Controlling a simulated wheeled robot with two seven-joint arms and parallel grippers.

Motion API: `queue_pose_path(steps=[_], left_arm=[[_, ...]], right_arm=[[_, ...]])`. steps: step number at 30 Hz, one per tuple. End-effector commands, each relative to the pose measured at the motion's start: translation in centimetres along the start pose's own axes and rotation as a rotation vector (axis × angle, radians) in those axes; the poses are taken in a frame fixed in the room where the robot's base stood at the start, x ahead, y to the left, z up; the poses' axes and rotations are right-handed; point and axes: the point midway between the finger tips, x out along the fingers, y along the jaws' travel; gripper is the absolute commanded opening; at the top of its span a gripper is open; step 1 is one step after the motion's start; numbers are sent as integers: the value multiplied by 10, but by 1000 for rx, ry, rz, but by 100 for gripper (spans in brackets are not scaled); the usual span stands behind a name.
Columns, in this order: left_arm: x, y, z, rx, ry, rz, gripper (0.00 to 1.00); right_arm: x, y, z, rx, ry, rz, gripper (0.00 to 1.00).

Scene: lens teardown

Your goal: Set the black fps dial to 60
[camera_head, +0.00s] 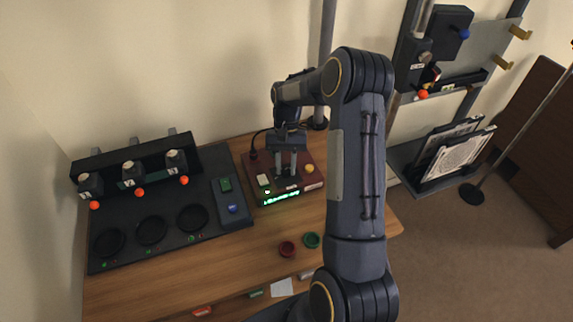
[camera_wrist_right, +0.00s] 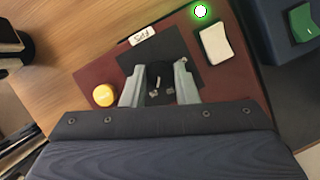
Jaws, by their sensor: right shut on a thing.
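The maroon control box (camera_head: 312,170) stands on the wooden table, and its top panel also shows in the right wrist view (camera_wrist_right: 95,78). The black fps dial (camera_wrist_right: 159,76) sits on a dark plate, with an FPS label (camera_wrist_right: 143,36) near it. My right gripper (camera_head: 286,173) reaches down onto the box from above. In the right wrist view its two fingers (camera_wrist_right: 160,88) are shut on the dial, one on each side. The dial's setting cannot be read. The box's front display (camera_head: 281,197) glows green, too small to read. My left gripper is not in view.
A white rocker switch (camera_wrist_right: 214,44), a yellow button (camera_wrist_right: 103,95) and a lit green lamp (camera_wrist_right: 200,11) are close to the dial. A dark station (camera_head: 120,240) with several round wells stands left.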

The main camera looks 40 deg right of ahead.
Motion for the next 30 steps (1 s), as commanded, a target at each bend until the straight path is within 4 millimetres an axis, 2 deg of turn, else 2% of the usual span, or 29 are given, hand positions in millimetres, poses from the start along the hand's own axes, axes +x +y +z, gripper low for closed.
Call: queue_pose_path(steps=[30], left_arm=[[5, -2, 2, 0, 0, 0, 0]], right_arm=[[0, -6, 2, -895, 5, 372, 4]])
